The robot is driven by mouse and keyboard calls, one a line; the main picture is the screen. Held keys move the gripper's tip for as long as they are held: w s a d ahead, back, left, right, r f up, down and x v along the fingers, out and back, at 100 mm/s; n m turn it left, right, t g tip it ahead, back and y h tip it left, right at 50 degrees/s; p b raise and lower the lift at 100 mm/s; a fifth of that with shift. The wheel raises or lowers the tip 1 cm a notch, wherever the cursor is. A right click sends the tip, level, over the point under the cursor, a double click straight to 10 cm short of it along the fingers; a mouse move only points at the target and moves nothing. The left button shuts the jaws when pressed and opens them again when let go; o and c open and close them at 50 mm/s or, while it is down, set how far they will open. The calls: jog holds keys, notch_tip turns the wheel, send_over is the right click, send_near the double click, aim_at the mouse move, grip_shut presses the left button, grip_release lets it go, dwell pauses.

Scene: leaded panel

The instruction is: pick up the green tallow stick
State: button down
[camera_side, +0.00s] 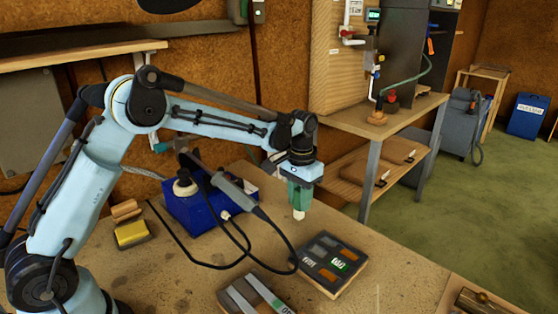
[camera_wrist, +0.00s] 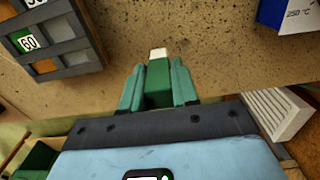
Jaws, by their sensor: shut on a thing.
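The green tallow stick (camera_wrist: 158,82), a dark green block with a white tip, is between the two teal fingers of my gripper (camera_wrist: 157,90) in the wrist view. The fingers are shut on its sides and the white tip sticks out past them. In the side view my gripper (camera_side: 300,193) points down above the bench, and the stick's white tip (camera_side: 298,214) shows below the fingers. The stick appears clear of the bench top. Most of its body is hidden by the fingers in the side view.
A dark compartment tray (camera_side: 331,262) with labelled pieces lies on the bench, to the lower right of my gripper; it also shows in the wrist view (camera_wrist: 66,70). A blue soldering station (camera_side: 205,207) with a cabled iron stands left. A yellow sponge (camera_side: 131,233) lies farther left.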

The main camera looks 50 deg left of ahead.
jog(key=r, duration=0.3)
jog(key=shift+s+d, duration=0.2)
jog(key=shift+d, duration=0.15)
jog(key=s+d+r, duration=0.5)
jog(key=d+r, duration=0.1)
jog(key=d, duration=0.3)
jog(key=shift+s+d+r, duration=0.15)
jog(key=shift+s+r, duration=0.1)
jog(key=shift+s, duration=0.1)
jog(key=c, duration=1.4)
grip_release()
grip_shut()
jog(key=shift+w+d+f, duration=0.35)
jog(key=shift+d+f, duration=0.35)
jog(key=shift+f, duration=0.55)
jog(key=shift+w+d+f, duration=0.3)
jog(key=shift+d+f, duration=0.35)
jog(key=shift+f, duration=0.55)
jog(key=shift+w+d+f, duration=0.35)
jog(key=shift+d+f, duration=0.35)
jog(key=shift+f, duration=0.55)
